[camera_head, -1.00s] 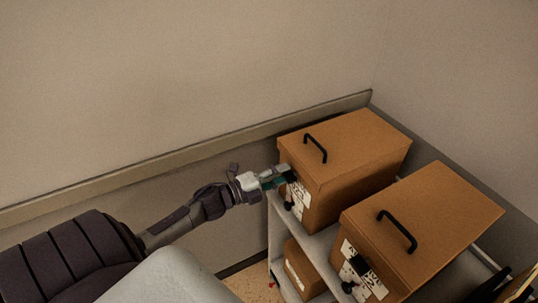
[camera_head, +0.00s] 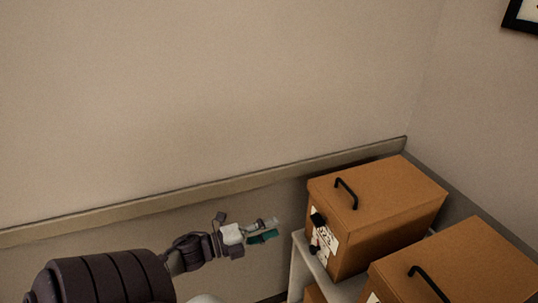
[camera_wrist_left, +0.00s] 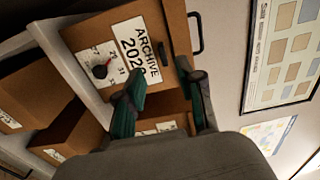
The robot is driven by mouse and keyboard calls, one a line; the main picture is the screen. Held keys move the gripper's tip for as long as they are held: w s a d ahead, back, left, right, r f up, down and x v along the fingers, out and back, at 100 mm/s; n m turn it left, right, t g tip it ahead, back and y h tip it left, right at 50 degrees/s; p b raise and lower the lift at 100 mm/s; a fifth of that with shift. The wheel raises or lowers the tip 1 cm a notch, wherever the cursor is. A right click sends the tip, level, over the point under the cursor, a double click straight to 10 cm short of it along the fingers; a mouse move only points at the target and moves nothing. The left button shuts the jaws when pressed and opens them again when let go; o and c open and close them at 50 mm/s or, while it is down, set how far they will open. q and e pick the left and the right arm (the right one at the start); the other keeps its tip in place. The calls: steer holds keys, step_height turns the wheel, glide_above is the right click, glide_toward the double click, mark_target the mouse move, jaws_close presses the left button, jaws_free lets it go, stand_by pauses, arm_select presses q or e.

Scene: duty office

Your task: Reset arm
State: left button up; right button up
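My left gripper (camera_head: 268,230) is to the left of the nearer-to-wall brown archive box (camera_head: 375,205), apart from it, with nothing between its fingers. In the left wrist view its two green fingers (camera_wrist_left: 160,90) are spread apart, with the archive box (camera_wrist_left: 165,35) behind them. The box has a black lid handle and a white label reading ARCHIVE. My right gripper does not show in either view.
A second brown box (camera_head: 465,265) with a black handle stands on the same pale shelf (camera_head: 345,288). More boxes (camera_wrist_left: 75,130) sit lower on the shelf. A wall rail (camera_head: 200,195) runs behind. Framed boards (camera_wrist_left: 285,50) hang on the wall.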

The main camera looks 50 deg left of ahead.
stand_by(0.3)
arm_select(q)
steer(key=s+f+n+g+y, duration=0.25)
steer(key=f+n, duration=0.25)
steer(key=f, duration=0.6)
steer(key=s+a+f+n+g+y, duration=0.1)
steer(key=s+f+n+g+y, duration=0.2)
steer(key=f, duration=0.7)
steer(key=s+f+n+g+y, duration=0.1)
steer(key=s+f+n+y, duration=0.35)
steer(key=f, duration=0.65)
steer(key=s+d+f+n+g+h, duration=0.1)
steer(key=s+d+f+n+g, duration=0.2)
steer(key=s+d+f, duration=0.5)
steer(key=s+d+f+n+g+h, duration=0.2)
steer(key=s+d+f+n+g, duration=0.2)
steer(key=s, duration=1.1)
steer(key=d+f+g, duration=0.2)
steer(key=d+f, duration=0.2)
steer(key=f, duration=0.1)
steer(key=shift+d+f, duration=0.3)
steer(key=shift+f, duration=0.05)
steer(key=shift+n, duration=0.25)
